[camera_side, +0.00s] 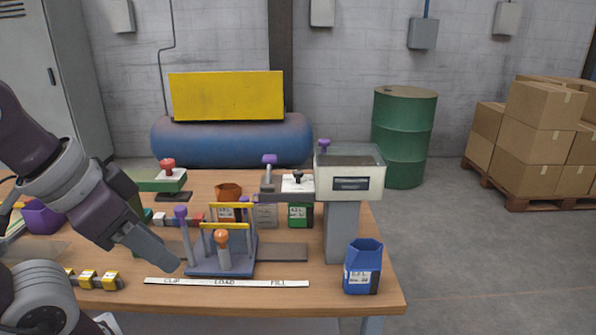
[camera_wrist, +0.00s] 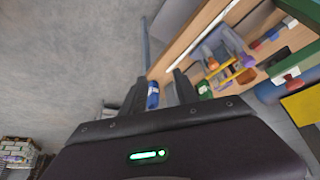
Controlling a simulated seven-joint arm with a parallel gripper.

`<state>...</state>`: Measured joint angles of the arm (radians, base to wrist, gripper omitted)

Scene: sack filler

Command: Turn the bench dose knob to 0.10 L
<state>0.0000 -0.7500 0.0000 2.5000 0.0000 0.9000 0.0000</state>
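A small black knob (camera_side: 298,177) stands on a white plate beside the filler head, at the middle of the bench in the side view; it is probably the dose knob. Its markings are too small to read, so I cannot tell its setting. A pale filler box (camera_side: 349,175) with a dark display sits on a grey column just right of it. My gripper (camera_side: 165,258) is at the left front of the bench, well apart from the knob. In the wrist view my gripper (camera_wrist: 160,92) has its two fingers spread with nothing between them.
A blue sled (camera_side: 222,265) with purple- and orange-topped handles stands between my gripper and the knob. A blue sack (camera_side: 362,268) stands at the right front. Green and orange sacks stand behind the sled. A label strip (camera_side: 227,283) lies along the front edge.

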